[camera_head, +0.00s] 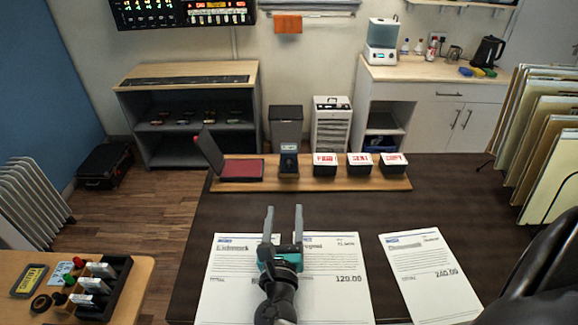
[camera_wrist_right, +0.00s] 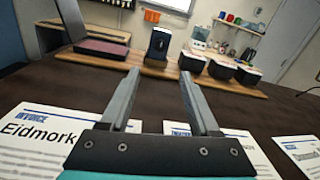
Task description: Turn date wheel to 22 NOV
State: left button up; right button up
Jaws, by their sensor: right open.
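A small dark stamp (camera_head: 289,163), which may be the one with the date wheel, stands on the wooden board (camera_head: 342,184) at the back of the dark table. It also shows in the right wrist view (camera_wrist_right: 159,42), upright, with a small light mark on its face; its date is too small to read. My right gripper (camera_head: 284,208) is open and empty above the invoice sheets, nearer than the stamp and apart from it. Its two fingers (camera_wrist_right: 160,72) point toward the stamp in the wrist view. My left gripper is not in view.
An open red ink pad (camera_head: 241,170) sits left of the stamp. Three black stamps with red-lettered tops (camera_head: 325,160) stand to its right. Invoice sheets (camera_head: 222,285) lie in front, with another (camera_head: 430,275) at right. Upright folders (camera_head: 545,140) stand at the right edge.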

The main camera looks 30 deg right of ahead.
aim_at(289, 168)
jog(key=b+x, duration=0.2)
jog(key=x, duration=1.1)
jog(key=shift+w, duration=0.1)
jog(key=shift+w+d, duration=0.35)
jog(key=shift+w, duration=0.1)
jog(key=shift+c, duration=0.2)
grip_shut()
